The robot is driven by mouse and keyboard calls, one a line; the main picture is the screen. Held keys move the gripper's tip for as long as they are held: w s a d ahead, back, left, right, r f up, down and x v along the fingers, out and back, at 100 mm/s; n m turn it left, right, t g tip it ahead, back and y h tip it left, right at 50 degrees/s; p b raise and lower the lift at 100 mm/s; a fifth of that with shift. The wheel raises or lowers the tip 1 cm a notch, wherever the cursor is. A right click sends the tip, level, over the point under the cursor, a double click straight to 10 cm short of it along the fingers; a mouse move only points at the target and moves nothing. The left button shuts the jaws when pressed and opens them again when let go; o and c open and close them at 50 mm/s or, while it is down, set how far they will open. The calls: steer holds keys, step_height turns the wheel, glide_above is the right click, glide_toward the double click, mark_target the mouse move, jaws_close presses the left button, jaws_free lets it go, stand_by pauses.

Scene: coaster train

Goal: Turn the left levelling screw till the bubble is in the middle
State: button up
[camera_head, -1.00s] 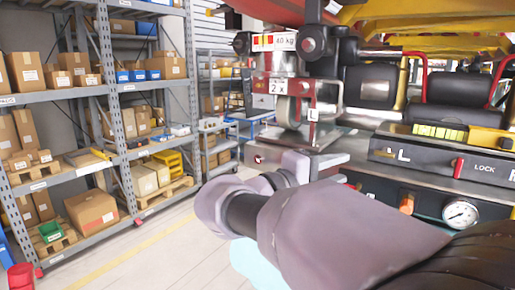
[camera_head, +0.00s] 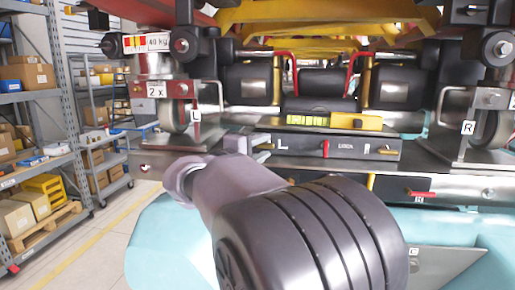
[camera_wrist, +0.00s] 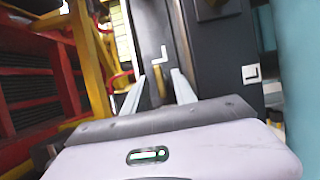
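The yellow spirit level (camera_head: 320,120) lies on top of a dark bar (camera_head: 300,137) marked L, LOCK and R. Its bubble is too small to make out. The left levelling screw (camera_head: 264,147) is a small brass piece at the bar's L end; it also shows in the wrist view (camera_wrist: 160,82). My gripper (camera_head: 266,147) reaches it from the left. In the wrist view my gripper (camera_wrist: 159,84) has its two pale fingers on either side of the screw, with gaps visible between. The fingers look open.
A red lever (camera_head: 326,148) marks LOCK in the bar's middle. Wheel brackets stand left (camera_head: 170,105) and right (camera_head: 480,130) of it, with yellow and red train parts above. Shelves with boxes (camera_head: 30,150) stand at the far left, beside open floor.

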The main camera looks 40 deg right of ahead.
jaws_close()
steer(key=shift+m, duration=0.3)
steer(key=m+y+b, duration=0.2)
steer(key=m+b, duration=0.1)
steer(key=shift+m+b, duration=0.35)
steer(key=shift+m, duration=0.05)
steer(key=m+y+b, duration=0.1)
steer(key=m, duration=0.1)
steer(key=m+t+y+b, duration=0.1)
steer(key=m+b, duration=0.1)
steer(key=shift+s+d+r+m+y, duration=0.1)
steer(key=shift+r+m+y, duration=0.05)
steer(key=shift+m+y, duration=0.2)
steer(key=m+t+y+b, duration=0.1)
steer(key=m+b, duration=0.1)
steer(key=m+t+y+b, duration=0.1)
steer(key=m+b, duration=0.1)
steer(key=shift+s+d, duration=0.1)
steer(key=shift+s, duration=0.05)
steer(key=m+t+y+b, duration=0.1)
steer(key=m+b, duration=0.1)
steer(key=m, duration=0.1)
steer(key=shift+d+t, duration=0.1)
steer(key=shift+t, duration=0.2)
steer(key=shift+s+m+t+y+b, duration=0.1)
steer(key=shift+m+t+y+b, duration=0.35)
steer(key=shift+m+b, duration=0.3)
